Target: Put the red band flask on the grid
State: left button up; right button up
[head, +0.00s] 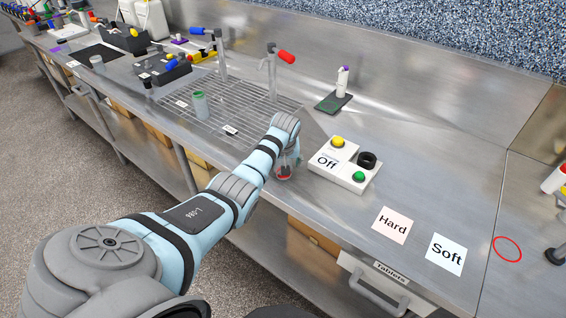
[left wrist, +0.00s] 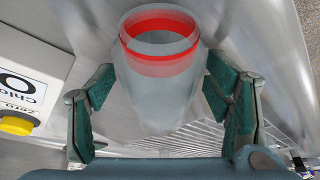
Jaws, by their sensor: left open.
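The red band flask (head: 283,177) stands on the steel bench just beyond the end of my left arm, partly hidden by the gripper. In the left wrist view the translucent flask (left wrist: 163,95) fills the middle, its red band around the mouth. My left gripper (head: 289,160) is open, with one finger on each side of the flask; I cannot tell whether either finger touches it. The metal grid (head: 236,101) is set in the bench, beyond and left of the flask; its bars also show in the left wrist view (left wrist: 190,137). My right gripper is not in view.
A green flask (head: 200,105) stands on the grid's left part. Taps (head: 270,75) rise behind the grid. A white button box (head: 344,165) marked "Off" sits close right of the flask. "Hard" (head: 392,225) and "Soft" (head: 446,254) labels lie on clear bench farther right.

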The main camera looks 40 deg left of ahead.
pick_arm(q)
jog(key=shift+c, duration=0.4)
jog(key=shift+s+d, duration=0.1)
jog(key=shift+s, duration=0.1)
jog(key=c, duration=1.4)
jog(key=shift+o, duration=0.2)
jog(key=shift+r, duration=0.1)
